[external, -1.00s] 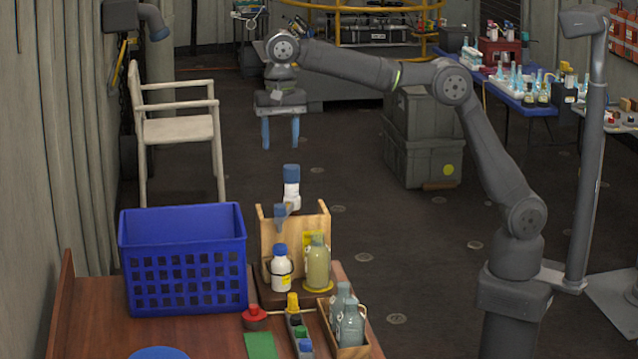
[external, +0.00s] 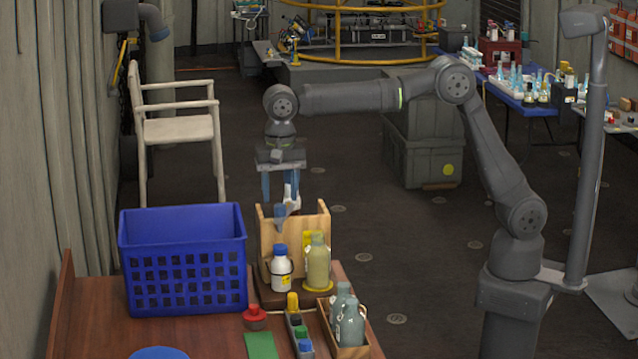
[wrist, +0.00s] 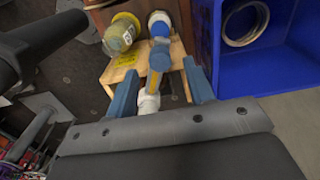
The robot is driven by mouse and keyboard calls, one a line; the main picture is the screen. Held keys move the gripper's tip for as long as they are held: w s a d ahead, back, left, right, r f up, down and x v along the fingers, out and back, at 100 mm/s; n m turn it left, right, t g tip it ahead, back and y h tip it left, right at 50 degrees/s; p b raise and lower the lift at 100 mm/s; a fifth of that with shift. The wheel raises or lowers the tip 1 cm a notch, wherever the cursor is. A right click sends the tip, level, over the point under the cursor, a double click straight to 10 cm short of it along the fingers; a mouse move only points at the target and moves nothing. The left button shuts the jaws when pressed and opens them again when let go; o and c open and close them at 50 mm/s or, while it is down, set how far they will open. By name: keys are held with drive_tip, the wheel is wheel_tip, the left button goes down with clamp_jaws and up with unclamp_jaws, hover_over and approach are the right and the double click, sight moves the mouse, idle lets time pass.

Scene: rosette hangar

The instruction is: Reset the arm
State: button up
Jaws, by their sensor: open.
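My gripper (external: 279,190) points down with its two blue fingers apart, above the wooden rack (external: 295,235) at the back of the table. I cannot tell whether the fingers touch anything.
A blue basket (external: 185,262) stands left of the rack. A white bottle (external: 281,270) and a yellowish bottle (external: 318,262) stand in front of it. A wooden tray (external: 348,350) holds grey bottles. Open floor lies behind the table.

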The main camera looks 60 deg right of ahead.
wheel_tip(320, 180, down, 3)
drive_tip(key=shift+f, duration=0.15)
drive_tip(key=shift+s+d+r+n, duration=0.2)
drive_tip(key=shift+s+d+n, duration=0.05)
drive_tip(key=shift+s+n, duration=0.5)
drive_tip(key=shift+w, duration=0.1)
drive_tip(key=o, duration=1.1)
drive_tip(key=shift+r, duration=0.1)
drive_tip(key=s+d+r+m+t+y, duration=0.15)
drive_tip(key=d+r, duration=0.25)
drive_tip(key=r, duration=0.4)
drive_tip(key=s+d+r+t+y, duration=0.2)
drive_tip(key=d+r, duration=0.1)
drive_tip(key=r, duration=0.4)
approach(280, 205)
drive_tip(key=shift+w+d+f+g+h, duration=0.15)
drive_tip(key=shift+w+d+f, duration=0.15)
drive_tip(key=shift+d, duration=0.15)
drive_tip(key=shift+w+d+f+g+h, duration=0.1)
drive_tip(key=shift+w+d+f, duration=0.15)
drive_tip(key=shift+d, duration=0.25)
drive_tip(key=v, duration=1)
